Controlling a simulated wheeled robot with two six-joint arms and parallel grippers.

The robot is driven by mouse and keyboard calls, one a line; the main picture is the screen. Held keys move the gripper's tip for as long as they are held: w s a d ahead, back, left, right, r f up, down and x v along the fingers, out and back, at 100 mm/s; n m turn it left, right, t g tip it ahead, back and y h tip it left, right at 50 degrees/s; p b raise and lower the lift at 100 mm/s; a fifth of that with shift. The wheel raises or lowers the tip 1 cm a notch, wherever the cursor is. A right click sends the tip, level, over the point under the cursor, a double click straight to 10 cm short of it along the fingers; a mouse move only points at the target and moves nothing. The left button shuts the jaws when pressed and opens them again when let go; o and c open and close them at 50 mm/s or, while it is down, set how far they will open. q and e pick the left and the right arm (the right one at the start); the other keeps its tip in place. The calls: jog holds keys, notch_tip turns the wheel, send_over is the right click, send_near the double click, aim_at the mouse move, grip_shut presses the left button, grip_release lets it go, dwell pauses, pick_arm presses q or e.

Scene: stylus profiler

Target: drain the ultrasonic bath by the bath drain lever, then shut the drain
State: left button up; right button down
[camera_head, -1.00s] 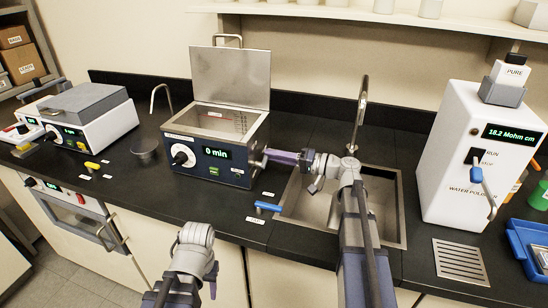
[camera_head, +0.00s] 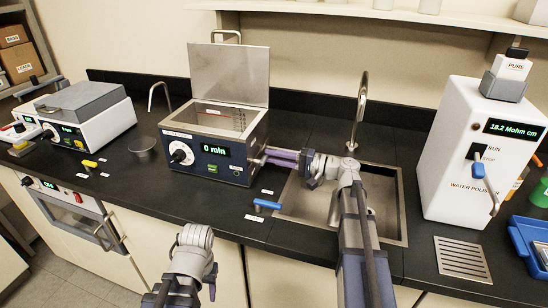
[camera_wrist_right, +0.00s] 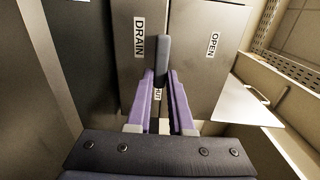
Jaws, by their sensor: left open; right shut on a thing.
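The ultrasonic bath (camera_head: 211,151) stands on the bench with its lid (camera_head: 229,75) raised. Its display reads 0 min. I cannot tell the water level inside. My right gripper (camera_head: 270,156) is at the bath's right side. In the right wrist view its purple fingers are shut on the grey bath drain lever (camera_wrist_right: 163,53). The lever's tip points up, between the DRAIN label (camera_wrist_right: 139,38) and the OPEN label (camera_wrist_right: 213,45). Another label is mostly hidden behind the fingers. My left gripper (camera_head: 197,243) is open and empty in front of the bench; its fingertips are hard to see.
A sink (camera_head: 370,222) with a tap (camera_head: 357,115) lies right of the bath. A blue-handled lever (camera_head: 267,204) sits on the bench edge near the sink. The water polisher (camera_head: 465,155) stands at the right. A white device (camera_head: 90,115) stands at the left.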

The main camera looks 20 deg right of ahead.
jog(key=c, duration=0.8)
grip_release()
jog(key=v, duration=0.7)
jog(key=shift+s+d, duration=0.25)
jog(key=shift+d, duration=0.1)
